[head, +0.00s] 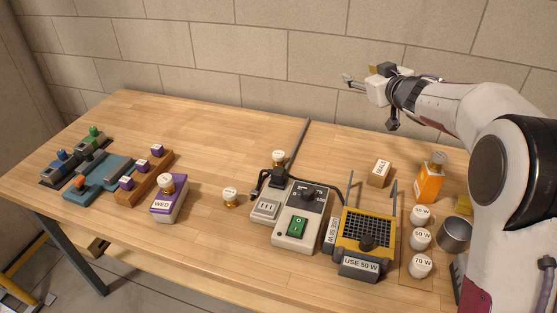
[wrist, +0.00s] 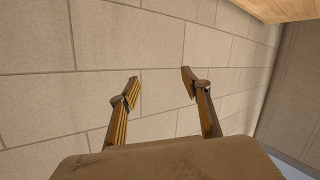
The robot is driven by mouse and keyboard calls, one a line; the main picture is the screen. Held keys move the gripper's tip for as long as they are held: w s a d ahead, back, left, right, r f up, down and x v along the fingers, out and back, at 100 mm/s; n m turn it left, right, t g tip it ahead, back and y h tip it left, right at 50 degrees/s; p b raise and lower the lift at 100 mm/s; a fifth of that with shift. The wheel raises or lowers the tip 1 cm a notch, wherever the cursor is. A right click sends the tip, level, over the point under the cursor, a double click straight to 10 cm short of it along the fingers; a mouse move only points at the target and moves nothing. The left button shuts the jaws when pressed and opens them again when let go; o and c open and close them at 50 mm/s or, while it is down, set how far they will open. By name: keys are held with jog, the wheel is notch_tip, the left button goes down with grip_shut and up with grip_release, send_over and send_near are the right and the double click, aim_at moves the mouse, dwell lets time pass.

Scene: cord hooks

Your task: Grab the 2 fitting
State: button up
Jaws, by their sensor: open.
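My gripper (head: 360,76) is raised high above the back right of the table, against the wall. In the wrist view, its two fingers (wrist: 160,86) are apart with nothing between them. Several small brass fittings with white lettered caps stand about: one on the bare wood (head: 230,195), one behind the grey switch box (head: 278,157), one on the purple WED block (head: 167,204) and one on the orange bottle (head: 430,187). Their cap marks are too small to read, so I cannot tell which is the 2 fitting. My gripper is far from all of them.
White-capped pieces, some reading 50 W and 70 W, stand at right beside a metal cup (head: 453,234). A yellow-framed unit (head: 366,232) reads USE 50 W. A black cord and upright rods rise near the middle. Teal and wooden racks (head: 138,190) stand left. The back left wood is clear.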

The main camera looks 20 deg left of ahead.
jog(key=a+f+n+g+y, duration=0.2)
jog(key=a+f+y, duration=0.1)
jog(key=a+f, duration=0.4)
jog(key=n+g+y, duration=0.3)
jog(key=n+g, duration=0.1)
jog(key=g, duration=0.4)
send_near(278, 153)
jog(key=x, duration=0.5)
jog(key=shift+s+a, duration=0.1)
jog(key=shift+f+n+h, duration=0.3)
jog(key=shift+f, duration=0.15)
jog(key=shift+x, duration=2.35)
jog(key=shift+s+a, duration=0.1)
